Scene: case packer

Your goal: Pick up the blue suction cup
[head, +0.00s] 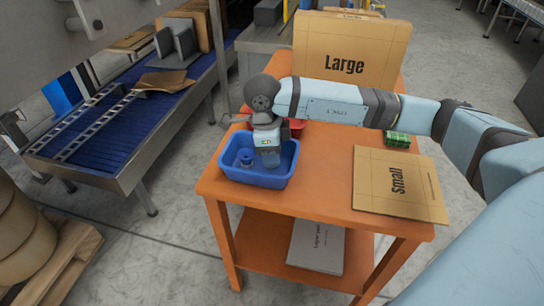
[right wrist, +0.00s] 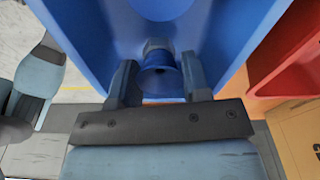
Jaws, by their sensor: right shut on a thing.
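My right gripper (head: 270,160) reaches down into a blue bin (head: 256,180) on the orange table. In the right wrist view its two fingers (right wrist: 159,82) are shut on a blue suction cup (right wrist: 162,78), flared, with a hexagonal fitting. A second blue suction cup (head: 245,160) is in the bin, left of the gripper; a round blue part (right wrist: 162,8) shows at the top of the wrist view. In the head view the held cup is hidden by the gripper. My left gripper is not in view.
A red bin (head: 297,126) stands behind the blue bin, partly behind my arm. A flat "Small" carton (head: 398,185), a green item (head: 397,139) and an upright "Large" carton (head: 350,45) are on the table (head: 310,190). A conveyor (head: 120,120) runs at left.

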